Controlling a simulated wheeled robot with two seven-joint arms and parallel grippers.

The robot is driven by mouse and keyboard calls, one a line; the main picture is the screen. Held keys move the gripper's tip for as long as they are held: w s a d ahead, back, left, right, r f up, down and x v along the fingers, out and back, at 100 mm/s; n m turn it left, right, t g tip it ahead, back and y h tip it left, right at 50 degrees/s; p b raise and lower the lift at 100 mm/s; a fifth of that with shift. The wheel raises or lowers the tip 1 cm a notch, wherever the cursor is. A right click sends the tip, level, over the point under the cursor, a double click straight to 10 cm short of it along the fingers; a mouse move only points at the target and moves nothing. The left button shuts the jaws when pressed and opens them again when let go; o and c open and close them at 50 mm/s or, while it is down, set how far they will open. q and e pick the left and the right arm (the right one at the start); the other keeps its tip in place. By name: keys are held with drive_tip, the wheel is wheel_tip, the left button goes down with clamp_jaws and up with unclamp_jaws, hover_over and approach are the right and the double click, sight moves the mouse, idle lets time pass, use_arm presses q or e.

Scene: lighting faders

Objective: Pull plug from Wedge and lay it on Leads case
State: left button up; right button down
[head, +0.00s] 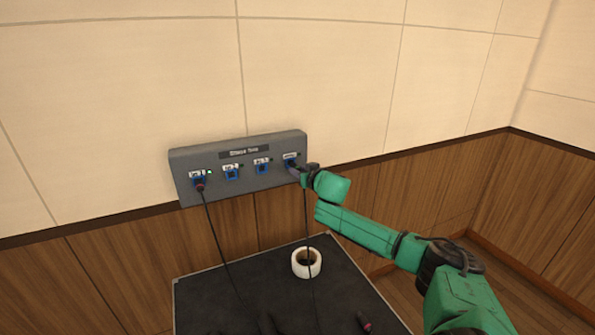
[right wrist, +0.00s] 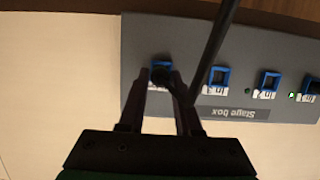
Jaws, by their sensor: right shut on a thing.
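The grey stage box (head: 240,149) is on the wall with a row of blue-rimmed sockets. My right gripper (head: 298,168) is at its rightmost socket (head: 289,162), whose label is too small to read surely. In the right wrist view, the gripper (right wrist: 158,80) is shut on a dark plug (right wrist: 162,76) at that socket. I cannot tell whether the plug is fully seated. Its black cable (head: 307,215) hangs down to the black case top (head: 215,295) below. My left gripper is not in view.
Another plug (head: 200,185) sits in the leftmost socket beside a green light, its cable hanging to the case. The two middle sockets are empty. A white tape roll (head: 306,263) and a pink-ended object (head: 364,321) lie on the case. Its left part looks clear.

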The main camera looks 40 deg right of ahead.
drive_tip(key=s+b, duration=0.1)
drive_tip(key=s+a, duration=0.1)
drive_tip(key=s, duration=0.1)
drive_tip(key=shift+s+a+b, duration=0.1)
drive_tip(key=shift+s+b, duration=0.2)
drive_tip(key=shift+b, duration=0.05)
